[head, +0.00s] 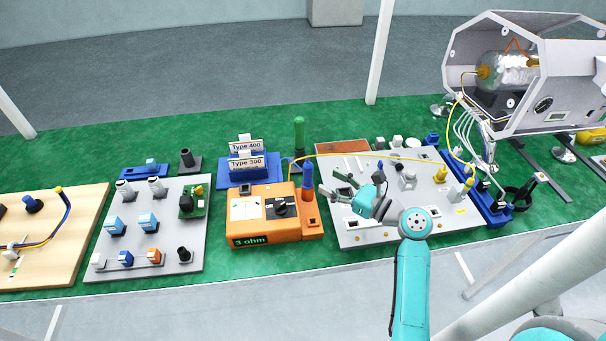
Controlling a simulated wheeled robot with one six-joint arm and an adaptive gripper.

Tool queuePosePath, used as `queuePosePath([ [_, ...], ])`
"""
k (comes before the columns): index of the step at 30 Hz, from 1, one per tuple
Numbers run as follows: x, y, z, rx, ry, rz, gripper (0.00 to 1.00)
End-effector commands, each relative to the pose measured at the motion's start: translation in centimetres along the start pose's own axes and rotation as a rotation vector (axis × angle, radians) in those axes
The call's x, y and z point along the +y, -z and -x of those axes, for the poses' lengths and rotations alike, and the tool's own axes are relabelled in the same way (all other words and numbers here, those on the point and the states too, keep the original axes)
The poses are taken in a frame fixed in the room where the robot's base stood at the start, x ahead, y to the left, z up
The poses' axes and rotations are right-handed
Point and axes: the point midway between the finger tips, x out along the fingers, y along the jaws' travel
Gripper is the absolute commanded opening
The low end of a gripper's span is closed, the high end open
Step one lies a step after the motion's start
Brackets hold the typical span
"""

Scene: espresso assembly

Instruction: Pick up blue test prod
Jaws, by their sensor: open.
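The blue test prod (308,177) stands upright at the right side of the orange meter (262,213), which shows "3 ohm" on its front display. My gripper (337,186) is open and empty. Its fingers point left toward the prod, with a small gap between them and it in the picture. The gripper is over the left part of the grey panel. The prod's lower end is hidden in the meter's side holder.
A green upright handle (299,135) stands behind the meter, and a yellow cable (365,156) arches behind the prod to the right. Blue stand with "Type 400" and "Type 300" cards (247,163) is behind. Grey panel (350,235) with small parts lies right.

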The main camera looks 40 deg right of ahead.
Motion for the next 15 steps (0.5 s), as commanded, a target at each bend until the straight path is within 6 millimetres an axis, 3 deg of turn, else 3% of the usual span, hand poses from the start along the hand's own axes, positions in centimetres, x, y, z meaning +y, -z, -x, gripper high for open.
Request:
queuePosePath([
  [3, 0.1, 0.0, -1.8, 0.000, -0.004, 0.000, 0.59],
  [11, 0.0, 0.1, -3.6, 0.001, -0.001, 0.001, 0.59],
  [15, 0.0, 0.2, -5.5, 0.000, -0.003, 0.001, 0.59],
])
